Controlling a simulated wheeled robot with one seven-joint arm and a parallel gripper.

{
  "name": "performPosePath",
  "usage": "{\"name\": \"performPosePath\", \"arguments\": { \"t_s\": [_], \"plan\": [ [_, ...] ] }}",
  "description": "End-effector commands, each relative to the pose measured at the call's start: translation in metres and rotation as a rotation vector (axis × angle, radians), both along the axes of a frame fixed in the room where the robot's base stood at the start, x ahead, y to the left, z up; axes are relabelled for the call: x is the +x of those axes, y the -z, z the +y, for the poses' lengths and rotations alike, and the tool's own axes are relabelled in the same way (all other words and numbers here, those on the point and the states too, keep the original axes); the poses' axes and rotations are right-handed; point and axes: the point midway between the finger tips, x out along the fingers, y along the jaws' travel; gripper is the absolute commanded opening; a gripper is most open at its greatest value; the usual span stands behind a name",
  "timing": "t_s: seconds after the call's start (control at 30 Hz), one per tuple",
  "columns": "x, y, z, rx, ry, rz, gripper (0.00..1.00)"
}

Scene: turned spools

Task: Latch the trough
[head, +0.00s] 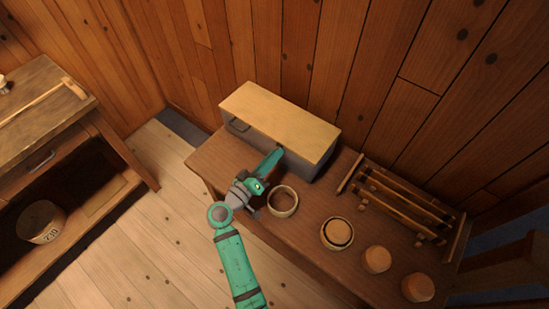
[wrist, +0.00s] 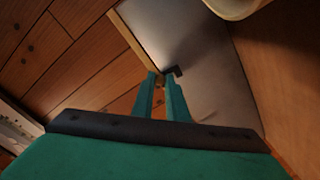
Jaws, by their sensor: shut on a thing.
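The trough (head: 318,148) is a grey box with a pale wooden lid (head: 280,110), standing at the back of the table against the plank wall. The lid lies flat on top and looks closed. In the wrist view the trough's grey face (wrist: 205,70) fills the middle. A small dark latch piece (wrist: 176,71) sticks out from that face near the lid edge. My gripper (head: 276,153) reaches the trough's front from below; its green fingers (wrist: 160,76) are close together at the dark piece and appear shut on it. The fingers partly hide the piece.
A wooden ring (head: 283,213) stands close to my gripper, with a round container (head: 337,246) and wooden discs (head: 377,260) (head: 417,288) farther right. A slatted rack (head: 405,205) stands right of the trough. A separate bench (head: 50,105) is at left, with open floor between.

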Motion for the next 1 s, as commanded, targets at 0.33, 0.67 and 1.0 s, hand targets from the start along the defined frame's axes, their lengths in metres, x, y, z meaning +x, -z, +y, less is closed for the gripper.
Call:
{"name": "performPosePath", "arguments": {
  "t_s": [0.33,0.67,1.0],
  "plan": [
    [0.0019,-0.0015,0.0045,-0.095,-0.003,0.069,0.0],
    [0.0023,-0.0017,0.0052,-0.107,-0.004,0.078,0.0],
    [0.0024,-0.0018,0.0048,-0.106,-0.004,0.077,0.32]
  ]
}}
